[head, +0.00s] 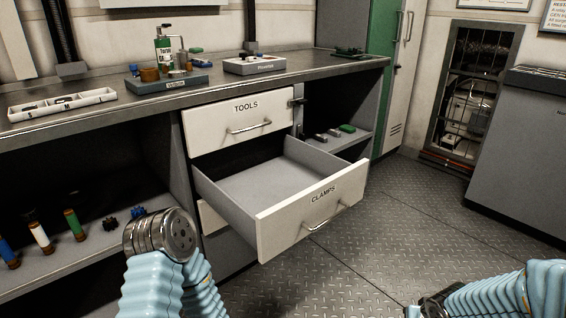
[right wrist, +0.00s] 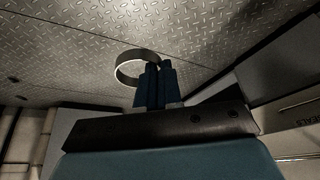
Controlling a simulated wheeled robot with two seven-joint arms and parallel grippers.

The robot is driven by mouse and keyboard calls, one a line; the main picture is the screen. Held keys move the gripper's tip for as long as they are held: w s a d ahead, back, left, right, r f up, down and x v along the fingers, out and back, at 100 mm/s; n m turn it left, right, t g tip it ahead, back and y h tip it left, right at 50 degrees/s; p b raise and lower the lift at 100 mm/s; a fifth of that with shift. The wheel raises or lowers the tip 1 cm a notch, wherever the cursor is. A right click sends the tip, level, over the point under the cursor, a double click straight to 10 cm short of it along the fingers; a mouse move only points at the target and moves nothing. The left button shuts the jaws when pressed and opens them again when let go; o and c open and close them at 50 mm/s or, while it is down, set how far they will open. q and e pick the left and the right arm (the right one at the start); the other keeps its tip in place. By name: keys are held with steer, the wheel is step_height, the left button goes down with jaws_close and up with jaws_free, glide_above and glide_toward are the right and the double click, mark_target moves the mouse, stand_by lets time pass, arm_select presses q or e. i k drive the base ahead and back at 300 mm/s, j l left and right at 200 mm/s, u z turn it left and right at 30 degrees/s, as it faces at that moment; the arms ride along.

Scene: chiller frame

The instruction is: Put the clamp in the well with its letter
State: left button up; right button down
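A metal ring-shaped clamp (right wrist: 132,68) shows in the right wrist view. My right gripper (right wrist: 155,72) has its dark blue fingers close together at the clamp's band and seems to hold it, with the diamond-plate floor behind. I see no letter on the clamp. In the head view, a long white tray (head: 62,116) with several wells lies at the left of the counter; dark things show in its wells, and I cannot read any letters. The CLAMPS drawer (head: 310,218) is pulled out and looks empty inside. My left arm is at the lower left; its gripper is not in view.
The counter (head: 210,84) also holds a grey stand (head: 168,84) with a bottle and a white block (head: 254,66). The TOOLS drawer (head: 240,125) is shut. The open drawer juts over the floor. Several coloured cylinders stand on the lower left shelf (head: 60,262).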

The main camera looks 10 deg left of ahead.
mark_target(98, 98)
steer(key=j+u, duration=0.1)
steer(key=u, duration=0.35)
steer(key=i+u, duration=0.15)
steer(key=u, duration=0.7)
steer(key=i+u, duration=0.15)
steer(key=u, duration=0.25)
steer(key=i+u, duration=0.1)
steer(key=u, duration=0.35)
